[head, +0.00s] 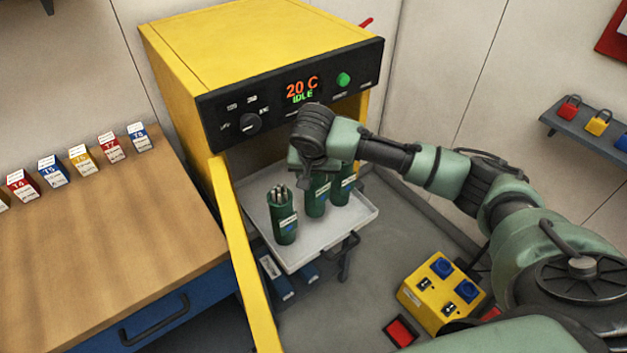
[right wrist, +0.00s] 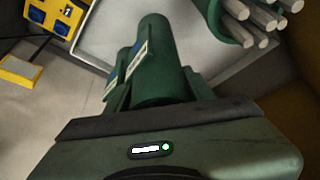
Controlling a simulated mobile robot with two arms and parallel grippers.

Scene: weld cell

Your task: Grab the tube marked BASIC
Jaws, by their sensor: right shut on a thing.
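Three dark green tubes with white and blue labels stand on a pale tray pulled out of the yellow oven. The front left tube (head: 284,218) holds several grey rods and stands clear of my gripper. The middle tube (head: 317,199) is below my right gripper (head: 311,165), which is shut on it and hides its top. The rear right tube (head: 341,186) is close beside it. In the right wrist view the held tube (right wrist: 157,50) runs up between the fingers, and a tube with rods (right wrist: 238,22) is at top right. I cannot read the label words. My left gripper is not in view.
The tray (head: 300,262) sits at the oven (head: 215,45), whose display reads 20 C IDLE. Its yellow door (head: 245,265) hangs open at left. A wooden bench (head: 100,235) carries several marked boxes. A yellow socket box (head: 441,292) lies at lower right.

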